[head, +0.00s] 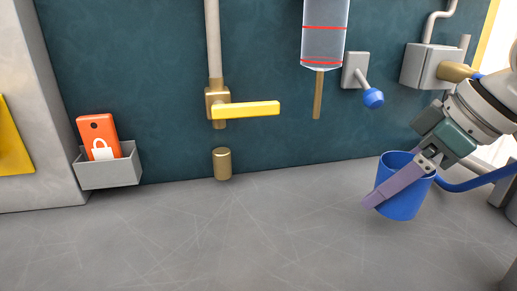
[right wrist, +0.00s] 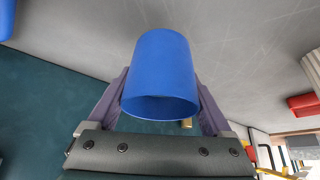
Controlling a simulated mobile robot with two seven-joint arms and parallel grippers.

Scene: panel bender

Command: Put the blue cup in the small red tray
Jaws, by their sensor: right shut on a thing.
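The blue cup (head: 405,207) is at the right of the head view, roughly upright over the grey counter. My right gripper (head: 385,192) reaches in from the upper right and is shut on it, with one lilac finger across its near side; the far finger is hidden. In the right wrist view the cup (right wrist: 160,75) sits between both fingers. I cannot tell whether its base touches the counter. A red block-like thing (right wrist: 303,104) at the right edge of the right wrist view may be the small red tray. It does not show in the head view. My left gripper is not in view.
A grey holder (head: 110,174) with an orange padlock-marked tag (head: 98,138) stands at the left. A yellow-handled valve (head: 246,110), a hanging clear cylinder (head: 325,35) and a blue-knobbed lever (head: 372,98) are along the teal wall. A blue bar (head: 475,183) runs right of the cup. The middle counter is clear.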

